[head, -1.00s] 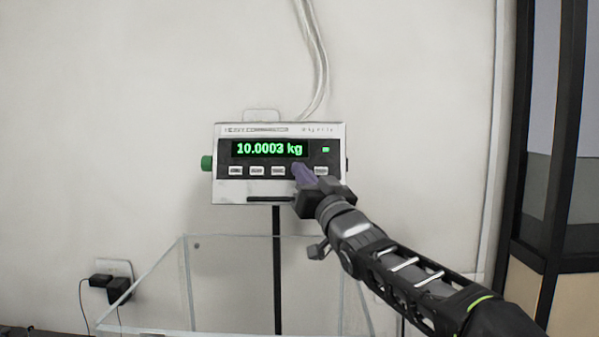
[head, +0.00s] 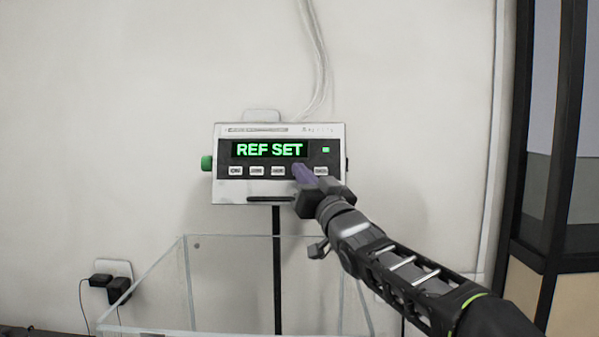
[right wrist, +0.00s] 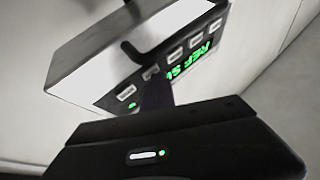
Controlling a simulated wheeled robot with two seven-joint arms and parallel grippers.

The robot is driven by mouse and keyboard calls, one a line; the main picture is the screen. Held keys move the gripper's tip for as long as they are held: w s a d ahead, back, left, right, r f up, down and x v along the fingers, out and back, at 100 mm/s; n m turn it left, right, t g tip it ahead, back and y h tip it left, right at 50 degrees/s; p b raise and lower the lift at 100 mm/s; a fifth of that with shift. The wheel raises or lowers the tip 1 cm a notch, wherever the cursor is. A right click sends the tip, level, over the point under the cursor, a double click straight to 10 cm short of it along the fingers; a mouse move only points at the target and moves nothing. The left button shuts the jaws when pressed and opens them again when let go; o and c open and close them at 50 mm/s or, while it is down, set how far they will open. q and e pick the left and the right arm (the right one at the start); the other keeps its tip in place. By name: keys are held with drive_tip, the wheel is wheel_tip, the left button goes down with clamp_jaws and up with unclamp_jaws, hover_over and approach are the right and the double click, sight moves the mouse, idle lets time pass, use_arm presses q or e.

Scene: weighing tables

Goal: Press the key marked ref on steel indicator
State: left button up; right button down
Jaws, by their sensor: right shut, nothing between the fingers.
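The steel indicator (head: 232,190) hangs upright at the wall, its display (head: 269,149) showing "REF SET" in green. A row of pale keys runs below the display; their markings are too small to read. My right gripper (head: 299,170) is shut with nothing between its fingers. Its purple fingertips are at the key row, over the spot second from the right, and hide the key there. In the right wrist view the indicator (right wrist: 130,55) is seen at a slant, with the fingers (right wrist: 155,95) reaching its key panel. My left gripper is not in view.
A clear-walled glass enclosure (head: 187,285) stands below the indicator, around its dark post (head: 277,270). Cables (head: 316,60) run up the wall. A socket with black plugs (head: 118,288) is at lower left. A dark-framed cabinet (head: 540,180) stands at right.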

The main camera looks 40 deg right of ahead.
drive_tip(key=shift+s+a, duration=0.1)
drive_tip(key=shift+s+a+b, duration=0.2)
drive_tip(key=shift+s+b, duration=0.05)
drive_tip(key=shift+b, duration=0.2)
drive_tip(key=shift+s+a+r, duration=0.15)
drive_tip(key=shift+s, duration=0.05)
drive_tip(key=shift+s+a+r+b, duration=0.25)
drive_tip(key=shift+s+a+b, duration=0.3)
drive_tip(key=shift+s, duration=0.1)
drive_tip(key=shift+s+a+r+b, duration=0.2)
drive_tip(key=shift+s+a+b, duration=0.2)
drive_tip(key=shift+s+b, duration=0.25)
drive_tip(key=shift+s+a+r+b, duration=0.25)
drive_tip(key=shift+s+a+b, duration=0.25)
drive_tip(key=shift+s, duration=0.15)
